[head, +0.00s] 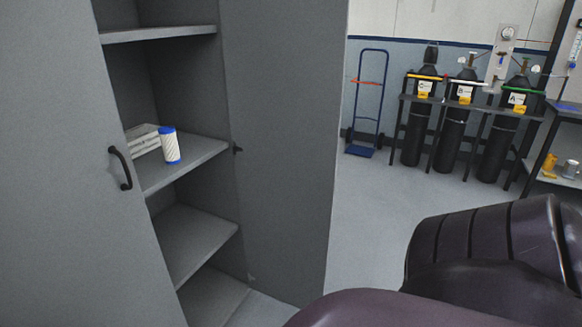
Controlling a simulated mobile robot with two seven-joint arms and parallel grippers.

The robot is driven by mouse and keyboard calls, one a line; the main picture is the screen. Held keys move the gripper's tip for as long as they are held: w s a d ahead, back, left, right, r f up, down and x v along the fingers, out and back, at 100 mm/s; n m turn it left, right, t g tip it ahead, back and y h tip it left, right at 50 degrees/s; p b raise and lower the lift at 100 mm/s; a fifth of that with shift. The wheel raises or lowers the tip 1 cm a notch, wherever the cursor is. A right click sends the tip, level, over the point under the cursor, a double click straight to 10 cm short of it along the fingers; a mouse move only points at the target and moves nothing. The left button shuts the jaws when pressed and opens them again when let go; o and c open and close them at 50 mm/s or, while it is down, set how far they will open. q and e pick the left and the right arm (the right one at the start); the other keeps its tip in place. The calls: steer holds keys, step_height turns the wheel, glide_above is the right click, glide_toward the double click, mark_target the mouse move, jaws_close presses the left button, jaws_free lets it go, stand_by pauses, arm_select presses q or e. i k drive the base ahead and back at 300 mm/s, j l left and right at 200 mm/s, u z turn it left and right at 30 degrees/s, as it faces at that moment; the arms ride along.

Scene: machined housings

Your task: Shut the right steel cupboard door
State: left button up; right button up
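The right steel cupboard door (285,140) stands open, a tall grey panel to the right of the shelves. A small dark fitting (237,150) shows near its left edge. The left cupboard door (65,200) fills the left side of the picture, with a black bar handle (120,168) near its right edge. Grey shelves (195,160) show in the opening between the two doors. Neither gripper is in view; parts of my own dark purple arm fill the lower right.
Blue hand truck (364,105), black gas cylinders (452,140) in a rack and a side bench (560,180) stand behind to the right. Open grey floor (380,200) lies right of the door.

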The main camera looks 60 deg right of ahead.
mark_target(285, 61)
steer(key=k+l, duration=0.1)
steer(key=l, duration=0.35)
steer(key=k+l+u, duration=0.1)
steer(key=l, duration=0.3)
steer(key=k+l, duration=0.2)
steer(key=l, duration=0.2)
steer(key=k+l+u, duration=0.1)
steer(key=l, duration=0.35)
steer(key=k+l, duration=0.1)
steer(key=l, duration=0.35)
steer(key=k+l+u, duration=0.1)
steer(key=l, duration=0.3)
steer(key=k+l, duration=0.1)
steer(key=l, duration=0.35)
steer(key=k+l+u, duration=0.1)
steer(key=l, duration=0.3)
steer(key=l+u, duration=0.1)
steer(key=l, duration=0.8)
steer(key=i+l, duration=0.1)
steer(key=l, duration=0.2)
steer(key=i+l, duration=0.1)
steer(key=l, duration=0.15)
steer(key=i+l, duration=0.1)
steer(key=l, duration=0.2)
